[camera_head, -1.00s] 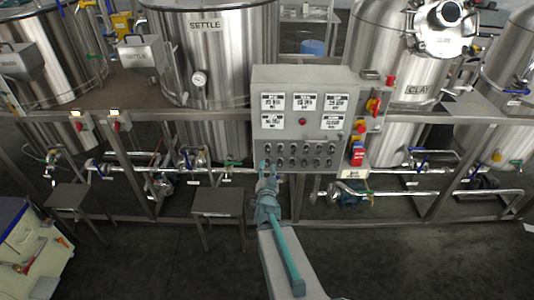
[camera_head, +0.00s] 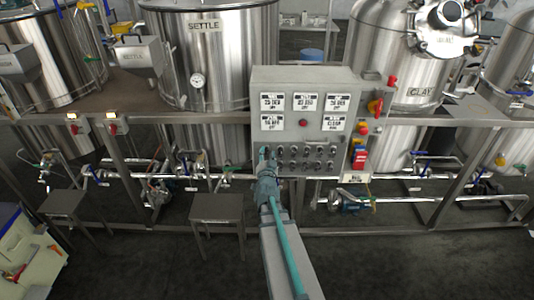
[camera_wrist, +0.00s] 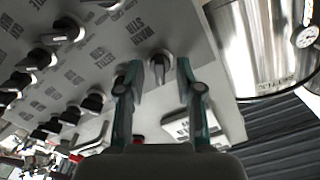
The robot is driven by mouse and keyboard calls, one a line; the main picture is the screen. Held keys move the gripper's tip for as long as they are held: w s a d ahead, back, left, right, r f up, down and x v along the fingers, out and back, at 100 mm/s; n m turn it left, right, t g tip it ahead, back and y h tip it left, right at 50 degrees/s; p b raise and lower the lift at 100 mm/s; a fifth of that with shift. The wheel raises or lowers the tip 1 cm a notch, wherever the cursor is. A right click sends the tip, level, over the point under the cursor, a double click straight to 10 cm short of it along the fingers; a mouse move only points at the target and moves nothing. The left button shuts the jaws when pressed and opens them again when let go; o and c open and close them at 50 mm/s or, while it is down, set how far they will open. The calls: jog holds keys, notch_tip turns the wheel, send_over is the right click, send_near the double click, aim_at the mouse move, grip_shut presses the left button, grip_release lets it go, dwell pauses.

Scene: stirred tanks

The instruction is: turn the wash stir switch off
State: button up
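The wash stir switch (camera_wrist: 160,65) appears to be the black, silver-ringed rotary knob between my fingertips in the wrist view. A label beside it seems to read WASH STIR. My gripper (camera_wrist: 158,78) is open, with one teal finger on each side of this knob. Gaps show between the fingers and the knob. In the head view, my gripper (camera_head: 266,155) is at the lower left of the grey control panel (camera_head: 342,85) and hides the leftmost switches. The knob's exact pointer position is hard to read.
Several similar black knobs (camera_wrist: 68,30) stand close by in rows on the panel. A steel tank (camera_wrist: 245,45) lies to the right in the wrist view. A red emergency-type switch (camera_head: 360,158) sits on the panel's right side. A small steel table (camera_head: 217,207) stands at left.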

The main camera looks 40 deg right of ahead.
jog(key=shift+w+d, duration=0.15)
jog(key=shift+w, duration=0.05)
grip_shut()
jog(key=shift+n, duration=0.3)
jog(key=n, duration=0.5)
jog(key=n+p, duration=0.1)
jog(key=n, duration=0.5)
dwell(0.4)
jog(key=shift+n+p, duration=0.3)
